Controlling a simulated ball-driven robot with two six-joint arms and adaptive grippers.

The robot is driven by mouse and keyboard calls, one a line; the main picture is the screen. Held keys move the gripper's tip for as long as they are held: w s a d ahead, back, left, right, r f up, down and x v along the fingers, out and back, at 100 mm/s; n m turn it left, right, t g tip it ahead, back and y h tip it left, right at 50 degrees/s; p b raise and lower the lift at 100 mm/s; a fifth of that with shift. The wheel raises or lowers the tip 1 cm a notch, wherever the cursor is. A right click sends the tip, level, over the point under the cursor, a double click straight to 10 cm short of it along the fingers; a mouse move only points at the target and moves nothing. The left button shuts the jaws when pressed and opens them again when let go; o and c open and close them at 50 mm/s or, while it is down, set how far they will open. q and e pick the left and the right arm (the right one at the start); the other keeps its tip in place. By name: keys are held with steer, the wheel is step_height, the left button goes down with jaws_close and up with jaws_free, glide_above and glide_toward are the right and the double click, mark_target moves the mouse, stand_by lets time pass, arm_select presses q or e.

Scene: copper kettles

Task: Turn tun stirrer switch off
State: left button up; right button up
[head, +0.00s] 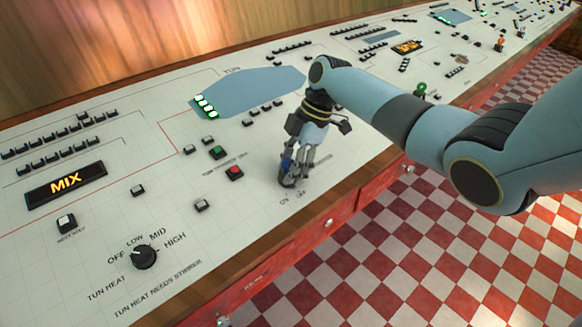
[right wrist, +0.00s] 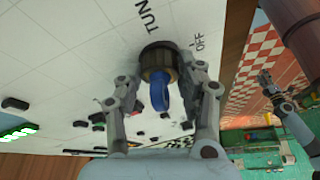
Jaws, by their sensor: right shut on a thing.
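The tun stirrer switch (right wrist: 158,58) has a dark round base and a blue handle, and stands on the pale panel near its front edge. In the head view its blue handle (head: 286,163) shows partly behind my fingers, above the ON and OFF lettering. My right gripper (head: 291,176) reaches down onto it and is shut on it. In the right wrist view the fingers of my right gripper (right wrist: 162,88) stand on both sides of the blue handle. I cannot tell which mark the switch points to. A second gripper (right wrist: 266,82), seemingly my left, hangs away from the panel; its jaws are unclear.
A red button (head: 234,172) and a green button (head: 217,152) lie left of the switch. A black tun heat knob (head: 144,257) sits at front left, a lit MIX display (head: 66,184) behind it. The wooden edge (head: 351,189) and checkered floor (head: 400,240) lie right.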

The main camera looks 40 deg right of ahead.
stand_by(0.4)
steer(key=o, duration=1.1)
steer(key=shift+o, duration=0.2)
steer(key=shift+r, duration=0.1)
steer(key=v, duration=1.1)
steer(key=shift+d+r, duration=0.15)
steer(key=shift+r, duration=0.25)
